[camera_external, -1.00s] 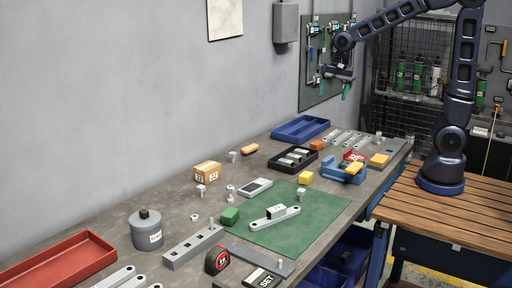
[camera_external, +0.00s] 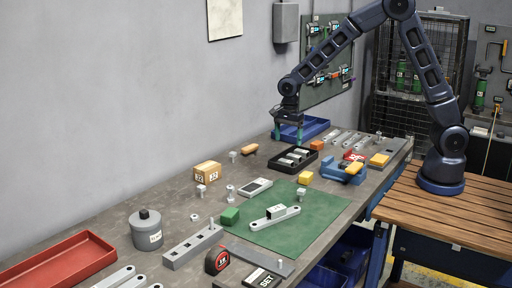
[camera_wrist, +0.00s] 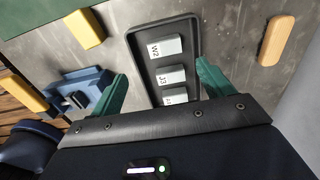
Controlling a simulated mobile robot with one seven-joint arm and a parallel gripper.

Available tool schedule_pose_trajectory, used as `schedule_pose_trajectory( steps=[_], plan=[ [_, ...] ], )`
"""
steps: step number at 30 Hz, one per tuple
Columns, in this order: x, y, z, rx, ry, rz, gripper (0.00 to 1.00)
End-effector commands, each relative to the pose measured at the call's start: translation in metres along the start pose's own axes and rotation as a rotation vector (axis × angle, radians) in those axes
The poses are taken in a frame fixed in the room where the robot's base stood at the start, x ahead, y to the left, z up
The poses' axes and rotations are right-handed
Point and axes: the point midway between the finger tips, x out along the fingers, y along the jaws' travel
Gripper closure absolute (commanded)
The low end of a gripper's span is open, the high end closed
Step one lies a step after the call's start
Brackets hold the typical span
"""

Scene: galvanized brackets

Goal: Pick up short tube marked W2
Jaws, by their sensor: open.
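The short tube marked W2 (camera_wrist: 165,47) is a light grey piece with a white label, lying in a black tray (camera_wrist: 194,22). In the wrist view it is the farthest from my gripper of the tubes that show in that tray. A tube marked J3 (camera_wrist: 171,76) lies beside it, and another (camera_wrist: 175,98) is partly hidden by my gripper. In the external view the black tray (camera_external: 272,165) stands mid-bench with the tubes in it. My gripper (camera_external: 288,138) points down, open and empty, above the bench near the tray; its green fingers (camera_wrist: 165,88) spread either side of the tray.
A blue tray (camera_external: 318,126) lies behind the black tray. A blue vise-like fixture (camera_external: 335,172) with a yellow block stands to its right. A wooden-coloured rounded block (camera_wrist: 277,40) and a yellow block (camera_wrist: 86,29) lie either side. The green mat (camera_external: 325,208) is nearer.

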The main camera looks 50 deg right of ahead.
Motion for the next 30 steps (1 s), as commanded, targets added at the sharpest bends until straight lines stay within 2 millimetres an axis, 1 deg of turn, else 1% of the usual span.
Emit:
schedule_pose_trajectory(
  steps=[5, 9, 12, 19, 27, 30],
  plan=[
    [0.017, -0.001, -0.001, 0.002, 0.001, 0.001, 0.20],
    [0.038, -0.001, -0.001, 0.001, 0.001, 0.002, 0.20],
    [0.050, -0.001, 0.000, 0.000, 0.000, 0.001, 0.20],
    [0.062, -0.003, -0.001, 0.000, 0.000, 0.000, 0.20],
    [0.097, -0.008, -0.002, 0.000, 0.001, 0.002, 0.20],
    [0.105, -0.009, -0.003, 0.001, 0.000, 0.000, 0.20]
  ],
)
